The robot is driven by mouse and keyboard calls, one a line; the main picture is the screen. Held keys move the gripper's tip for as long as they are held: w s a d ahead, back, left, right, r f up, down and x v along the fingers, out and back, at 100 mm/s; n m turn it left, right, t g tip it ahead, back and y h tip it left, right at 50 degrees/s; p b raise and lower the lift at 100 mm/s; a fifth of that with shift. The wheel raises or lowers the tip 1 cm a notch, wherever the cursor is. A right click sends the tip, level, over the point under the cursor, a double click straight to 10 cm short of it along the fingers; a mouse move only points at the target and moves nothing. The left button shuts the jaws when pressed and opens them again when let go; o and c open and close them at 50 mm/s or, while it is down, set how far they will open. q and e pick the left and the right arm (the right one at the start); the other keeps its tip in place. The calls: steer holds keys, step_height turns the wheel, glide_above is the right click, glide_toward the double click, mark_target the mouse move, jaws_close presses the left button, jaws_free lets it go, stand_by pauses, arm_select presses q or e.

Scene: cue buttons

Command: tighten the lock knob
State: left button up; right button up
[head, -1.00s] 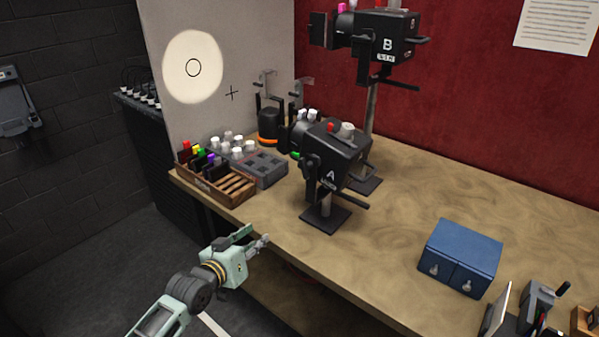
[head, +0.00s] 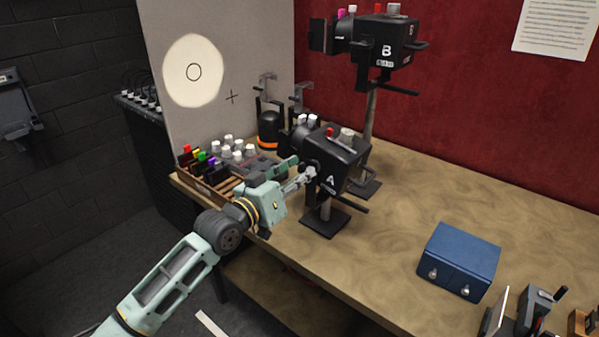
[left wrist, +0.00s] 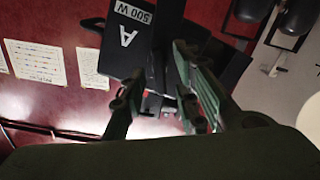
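Lamp A (head: 343,159), a black lamp head marked A and "500 W", stands on a short post with a square base on the bench. My left gripper (head: 309,174) is at the left side of this lamp, by its yoke. In the left wrist view, the two fingers of the left gripper (left wrist: 157,106) are apart, with lamp A (left wrist: 130,42) just beyond them. A small dark part (left wrist: 152,104) of the lamp shows between the fingers; I cannot tell whether it is the lock knob or whether a finger touches it. My right gripper is not in view.
Lamp B (head: 386,45) stands on a taller post behind. A wooden tray (head: 190,182) of coloured-top pieces is left of lamp A. A blue box (head: 459,261) sits at the right. The bench (head: 390,225) is clear between lamp A and the box.

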arm_select(q)
steer(key=shift+w+d, duration=0.1)
steer(key=shift+w, duration=0.05)
steer(key=shift+c, duration=0.3)
jaws_close()
steer(key=shift+m, duration=0.4)
steer(key=m, duration=2)
steer(key=shift+d+f+m+p, duration=0.1)
steer(key=shift+d+m+p, duration=0.15)
steer(key=shift+m+p, duration=0.05)
stand_by(0.4)
